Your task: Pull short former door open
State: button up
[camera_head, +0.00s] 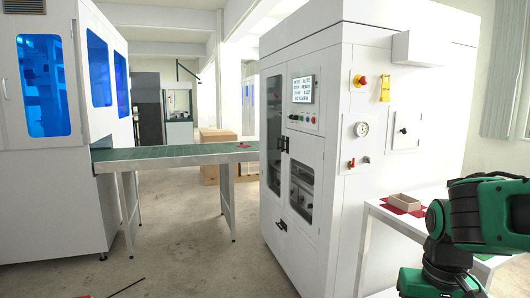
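The white box former (350,130) stands right of centre, its front face turned to the left. On that face are a narrow glazed door (274,135) at left and a glazed door (301,187) below the control screen. Black handles sit near their meeting edges (284,144), and another black handle (281,225) is lower down. The doors look shut. I cannot tell for sure which panel is the short door. My green and black arm fills the lower right, well away from the doors. My gripper is not visible.
A white side table (378,213) with a small tan box (404,201) stands between my arm and the machine. A green conveyor (180,152) runs from the machine's left side to a white cabinet (60,190). The floor (200,258) before the doors is mostly clear.

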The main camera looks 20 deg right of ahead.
aim_at(309, 149)
jog(key=u, duration=0.6)
jog(key=i, duration=1.85)
jog(key=z, duration=0.35)
jog(key=i, duration=1)
jog(key=z, duration=1.1)
jog(key=i, duration=0.45)
jog(key=z, duration=0.25)
